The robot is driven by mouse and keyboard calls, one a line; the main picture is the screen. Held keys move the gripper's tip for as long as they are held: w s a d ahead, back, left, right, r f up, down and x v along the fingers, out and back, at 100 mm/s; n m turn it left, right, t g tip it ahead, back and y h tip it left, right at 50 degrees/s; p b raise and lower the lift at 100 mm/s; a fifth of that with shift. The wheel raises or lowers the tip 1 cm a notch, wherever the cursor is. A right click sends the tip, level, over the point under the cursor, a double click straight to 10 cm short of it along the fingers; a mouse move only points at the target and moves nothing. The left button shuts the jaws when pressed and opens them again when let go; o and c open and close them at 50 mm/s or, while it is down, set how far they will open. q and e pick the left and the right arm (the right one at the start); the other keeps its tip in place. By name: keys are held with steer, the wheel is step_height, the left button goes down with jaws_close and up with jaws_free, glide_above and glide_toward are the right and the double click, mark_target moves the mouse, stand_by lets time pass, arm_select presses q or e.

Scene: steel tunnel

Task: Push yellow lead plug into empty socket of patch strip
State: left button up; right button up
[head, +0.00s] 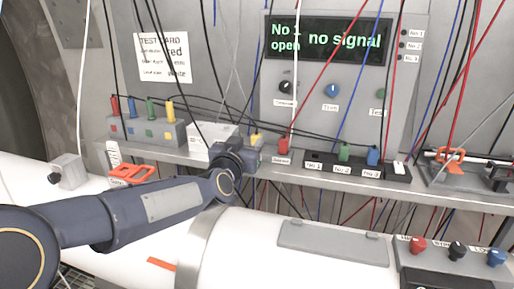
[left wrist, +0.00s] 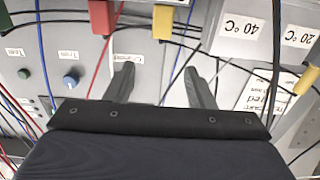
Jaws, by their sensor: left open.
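My left gripper (head: 248,152) is at the shelf edge in the head view, close to a yellow plug (head: 256,139). In the left wrist view the two fingers (left wrist: 162,85) are apart with nothing between them. The yellow plug (left wrist: 163,20) shows beyond the fingers, beside a red plug (left wrist: 102,15). The black patch strip (head: 328,168) lies right of the red plug (head: 282,146). A green plug (head: 345,152) stands at No 2 and a blue plug (head: 373,155) at No 3. No plug stands at No 1. My right gripper is out of view.
A grey block (head: 150,132) with several coloured plugs stands at the left. A white block (head: 205,145) stands beside my gripper. The display (head: 328,40) reads "No 1 open" and "no signal". Many cables hang across the panel. An orange clamp (head: 450,158) is at the right.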

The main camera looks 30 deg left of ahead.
mark_target(255, 138)
arm_select(q)
steer(key=w, duration=0.2)
steer(key=w+a+f+p, duration=0.1)
steer(key=w, duration=0.2)
steer(key=w+f+p, duration=0.1)
steer(key=w, duration=0.1)
steer(key=shift+w+a+f, duration=0.1)
steer(key=shift+w+a, duration=0.1)
steer(key=shift+a, duration=0.2)
steer(key=c, duration=1.1)
steer(key=shift+o, duration=0.2)
